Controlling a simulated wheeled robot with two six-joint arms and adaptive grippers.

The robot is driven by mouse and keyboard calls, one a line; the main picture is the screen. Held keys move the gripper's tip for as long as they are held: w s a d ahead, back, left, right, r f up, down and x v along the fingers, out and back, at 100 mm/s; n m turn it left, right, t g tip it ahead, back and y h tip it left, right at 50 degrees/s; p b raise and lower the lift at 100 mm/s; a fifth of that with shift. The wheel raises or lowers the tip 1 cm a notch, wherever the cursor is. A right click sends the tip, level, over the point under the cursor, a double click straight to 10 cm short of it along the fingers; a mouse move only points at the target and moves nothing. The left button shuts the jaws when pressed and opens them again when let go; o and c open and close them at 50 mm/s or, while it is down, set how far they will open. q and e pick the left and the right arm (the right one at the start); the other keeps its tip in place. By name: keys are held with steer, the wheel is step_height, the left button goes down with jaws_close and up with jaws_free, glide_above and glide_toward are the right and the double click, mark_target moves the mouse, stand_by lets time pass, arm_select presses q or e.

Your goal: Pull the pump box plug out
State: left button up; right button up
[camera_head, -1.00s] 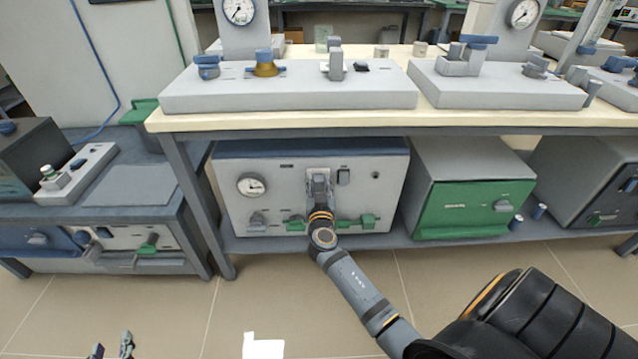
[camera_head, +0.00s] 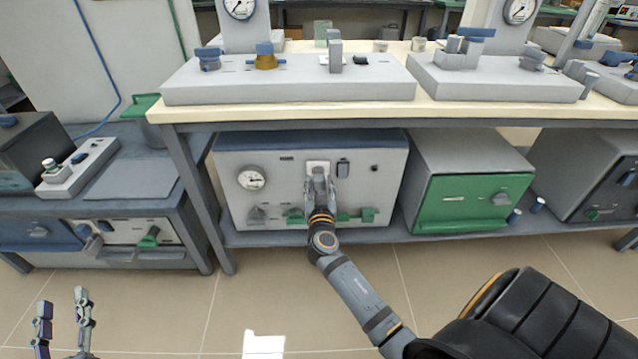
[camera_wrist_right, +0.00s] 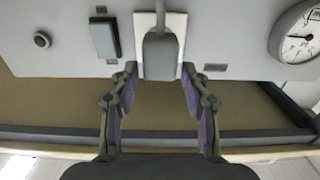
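The pump box (camera_head: 290,165) is the light grey unit under the bench, with a gauge on its front. A white socket plate (camera_head: 318,165) is on its face. In the right wrist view a grey plug (camera_wrist_right: 160,57) with a grey cord sits against the white plate. My right gripper (camera_head: 320,182) is in front of the plate. In its wrist view the gripper (camera_wrist_right: 160,76) is open, with one finger on each side of the plug and a visible gap to both sides. My left gripper (camera_head: 63,312) is open and empty at the lower left.
A black switch (camera_head: 343,168) is beside the socket plate. A green-fronted box (camera_head: 465,205) stands to the right. The bench top (camera_head: 300,115) overhangs the pump box. The floor in front is clear.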

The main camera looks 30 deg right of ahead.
steer(key=shift+o, duration=0.4)
steer(key=v, duration=0.7)
steer(key=shift+s, duration=0.2)
steer(key=shift+a, duration=0.15)
